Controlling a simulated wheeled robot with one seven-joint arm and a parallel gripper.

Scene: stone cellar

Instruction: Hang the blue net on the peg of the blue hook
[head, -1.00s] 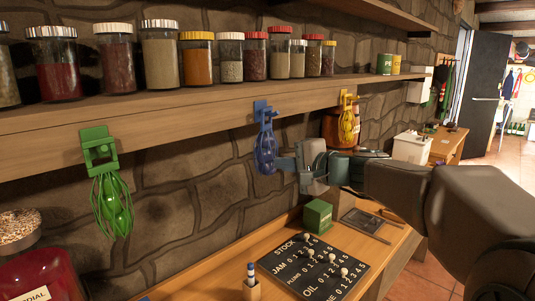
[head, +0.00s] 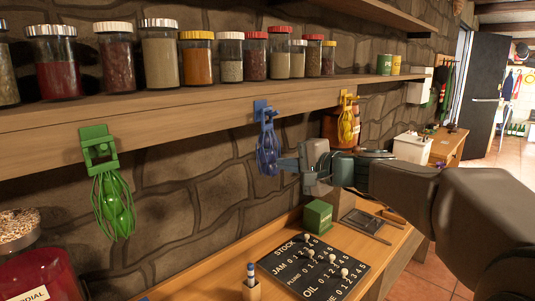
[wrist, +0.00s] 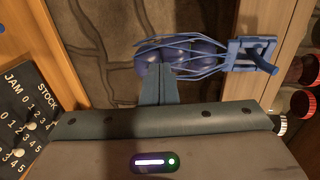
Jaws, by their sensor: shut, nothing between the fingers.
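The blue net (head: 267,152), with dark round things inside, hangs below the blue hook (head: 260,105) on the shelf's front edge. In the wrist view the net (wrist: 190,55) runs up to a square blue loop (wrist: 235,56). The hook's peg (wrist: 264,64) sticks out through this loop, which appears to be around it. My gripper (head: 283,167) is shut and empty beside the lower part of the net. In the wrist view its fingertips (wrist: 160,68) overlap the net's lower end; I cannot tell whether they touch it.
A green net (head: 113,203) hangs on a green hook to the left, and a yellow net (head: 346,125) on a yellow hook to the right. Jars (head: 160,55) line the shelf above. Below is a bench with a stock board (head: 313,267) and green box (head: 318,215).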

